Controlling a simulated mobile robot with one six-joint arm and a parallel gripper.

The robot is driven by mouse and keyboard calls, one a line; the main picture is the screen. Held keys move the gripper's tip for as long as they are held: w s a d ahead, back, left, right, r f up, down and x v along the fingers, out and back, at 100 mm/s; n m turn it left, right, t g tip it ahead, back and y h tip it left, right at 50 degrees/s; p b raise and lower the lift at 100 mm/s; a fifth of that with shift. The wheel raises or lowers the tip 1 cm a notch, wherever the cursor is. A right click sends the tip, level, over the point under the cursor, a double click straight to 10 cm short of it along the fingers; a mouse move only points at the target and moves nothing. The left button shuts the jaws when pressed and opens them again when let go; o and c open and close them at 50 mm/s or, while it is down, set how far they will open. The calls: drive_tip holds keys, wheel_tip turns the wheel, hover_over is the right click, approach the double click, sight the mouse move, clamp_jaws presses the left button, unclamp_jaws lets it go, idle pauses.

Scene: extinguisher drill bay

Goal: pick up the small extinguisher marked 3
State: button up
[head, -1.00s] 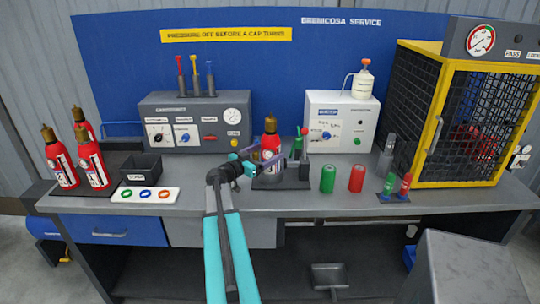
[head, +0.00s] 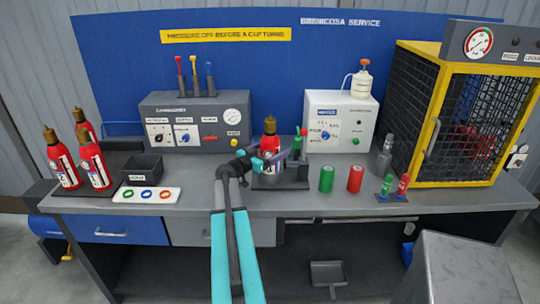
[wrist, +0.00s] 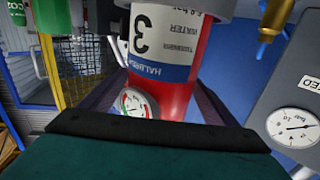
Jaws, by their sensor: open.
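The small red extinguisher marked 3 (wrist: 170,60) fills the middle of the wrist view, its white label showing a large 3 and a small round gauge beside it. In the head view the red extinguisher with a brass top (head: 269,128) stands upright on a dark base on the bench, partly hidden by my gripper (head: 280,156). My gripper is open, with a purple-grey finger on each side of the bottle in the wrist view (wrist: 155,105). I cannot tell whether either finger touches it.
Three more red extinguishers (head: 92,164) stand at the left, beside a black bin (head: 143,167). Green (head: 327,179) and red (head: 355,179) cylinders stand just right of my gripper. A grey control box (head: 195,122) and a yellow-framed cage (head: 463,120) stand behind.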

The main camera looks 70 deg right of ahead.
drive_tip(key=shift+p+x, duration=0.3)
drive_tip(key=shift+x, duration=0.75)
clamp_jaws()
drive_tip(key=shift+w+r, duration=0.1)
